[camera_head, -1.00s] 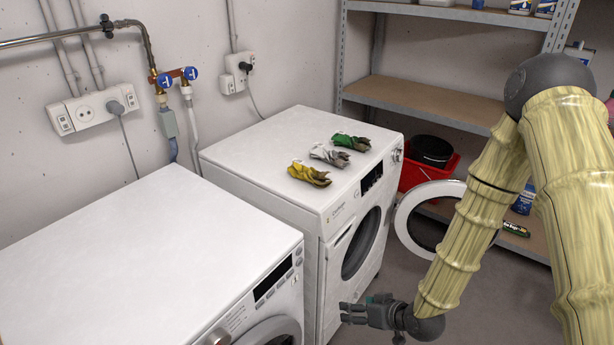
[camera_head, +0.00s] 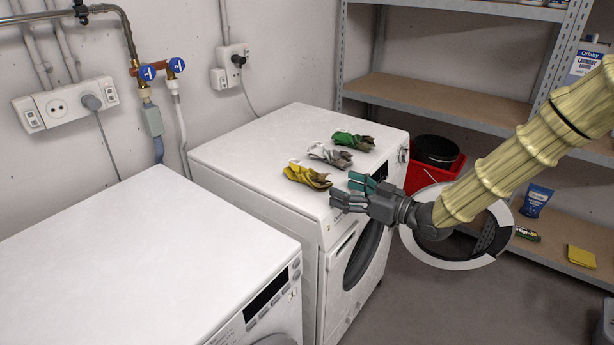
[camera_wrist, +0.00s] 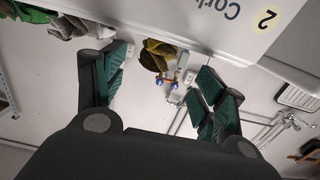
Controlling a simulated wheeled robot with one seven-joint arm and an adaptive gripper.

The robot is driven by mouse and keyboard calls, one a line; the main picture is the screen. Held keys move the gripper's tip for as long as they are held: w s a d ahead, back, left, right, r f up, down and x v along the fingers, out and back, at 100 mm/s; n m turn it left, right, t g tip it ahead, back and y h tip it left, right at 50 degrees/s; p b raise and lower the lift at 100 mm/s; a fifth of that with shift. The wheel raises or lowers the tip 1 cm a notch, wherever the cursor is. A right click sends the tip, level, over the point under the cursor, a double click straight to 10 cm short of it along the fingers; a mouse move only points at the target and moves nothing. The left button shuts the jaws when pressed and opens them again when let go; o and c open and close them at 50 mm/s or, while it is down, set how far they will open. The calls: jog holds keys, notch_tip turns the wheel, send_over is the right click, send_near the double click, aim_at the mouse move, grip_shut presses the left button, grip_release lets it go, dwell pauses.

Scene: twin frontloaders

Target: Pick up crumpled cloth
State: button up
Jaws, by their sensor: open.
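Three crumpled cloth pieces, which look like gloves, lie in a row on the top of the farther white washing machine (camera_head: 245,155). The yellow one (camera_head: 307,177) is nearest, the white-grey one (camera_head: 330,155) is in the middle, and the green one (camera_head: 353,141) is farthest. My gripper (camera_head: 347,190) is open and empty, just right of the yellow cloth near the machine's front edge; it appears apart from it. In the wrist view the yellow cloth (camera_wrist: 158,53) shows between the open fingers (camera_wrist: 160,75). The white-grey cloth (camera_wrist: 72,27) and green cloth (camera_wrist: 28,13) are at upper left there.
A second washing machine (camera_head: 140,260) stands at the front left. The farther machine's round door (camera_head: 455,265) hangs open below my arm. A red bucket (camera_head: 420,180) and metal shelving (camera_head: 440,100) stand at the back right. Wall pipes and sockets are behind.

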aim_at(314, 173)
jog(key=x, duration=0.4)
jog(key=shift+w+a+f, duration=0.1)
jog(key=shift+w+a, duration=0.05)
jog(key=shift+a, duration=0.05)
jog(key=shift+x, duration=3)
jog(key=shift+d+r, duration=0.1)
jog(key=shift+r, duration=0.15)
jog(key=c, duration=1.1)
